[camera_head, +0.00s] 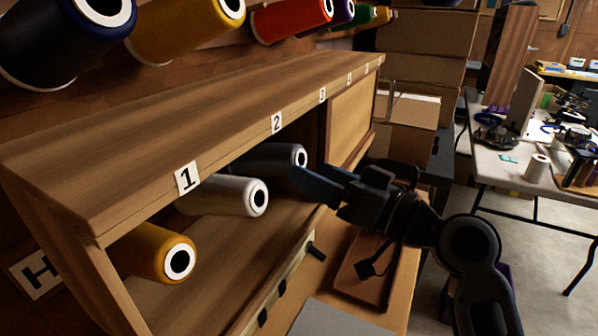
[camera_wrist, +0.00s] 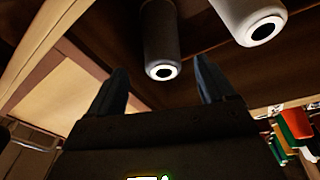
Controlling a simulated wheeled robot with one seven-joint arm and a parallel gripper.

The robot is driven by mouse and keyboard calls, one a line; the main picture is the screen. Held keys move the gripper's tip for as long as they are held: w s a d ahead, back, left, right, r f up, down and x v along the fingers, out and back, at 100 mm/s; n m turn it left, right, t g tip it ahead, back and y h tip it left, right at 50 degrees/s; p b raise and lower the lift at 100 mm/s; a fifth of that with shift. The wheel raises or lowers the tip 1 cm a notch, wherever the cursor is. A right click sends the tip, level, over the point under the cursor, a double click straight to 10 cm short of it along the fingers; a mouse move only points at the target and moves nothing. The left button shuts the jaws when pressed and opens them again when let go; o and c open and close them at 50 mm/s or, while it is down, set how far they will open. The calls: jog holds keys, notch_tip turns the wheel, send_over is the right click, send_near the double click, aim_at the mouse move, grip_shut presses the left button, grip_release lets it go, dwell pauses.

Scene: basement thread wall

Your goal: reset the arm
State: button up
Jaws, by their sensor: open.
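My gripper (camera_head: 318,180) is in the head view, in front of the wooden shelf's open compartment near the number 2 label. Its fingers point left toward the shelf. In the wrist view my gripper (camera_wrist: 162,92) has its two fingers spread apart with nothing held between them. A dark grey spool (camera_head: 285,158) lies in the shelf just beyond the fingers. The same dark grey spool (camera_wrist: 160,45) shows between and beyond the fingertips in the wrist view, apart from them.
The wooden shelf (camera_head: 130,165) also holds a white spool (camera_head: 230,192) and a yellow spool (camera_head: 160,252). Coloured spools, such as a red one (camera_head: 290,18), hang above. Cardboard boxes (camera_head: 425,45) stand behind. A white table (camera_head: 505,160) is at right, with open floor before it.

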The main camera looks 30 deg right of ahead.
jog(key=shift+s+d, duration=0.15)
jog(key=shift+s, duration=0.35)
jog(key=s+f+m+h, duration=0.1)
jog(key=s+f+h, duration=0.1)
jog(key=s+f, duration=0.3)
jog(key=s+f+m+g+h, duration=0.1)
jog(key=s+f+m+h, duration=0.1)
jog(key=s+f, duration=0.3)
jog(key=s+f+m+h, duration=0.1)
jog(key=s+f+h, duration=0.2)
jog(key=s+f, duration=0.2)
jog(key=shift+f+m+g+h, duration=0.3)
jog(key=shift+f+h, duration=0.1)
jog(key=shift+f, duration=0.35)
jog(key=s+a+r+n+h, duration=0.1)
jog(key=s+r+n, duration=0.1)
jog(key=s, duration=1.9)
jog(key=shift+s+a+n+g+p, duration=0.25)
jog(key=shift+n+g+p, duration=0.2)
jog(key=shift+n, duration=0.35)
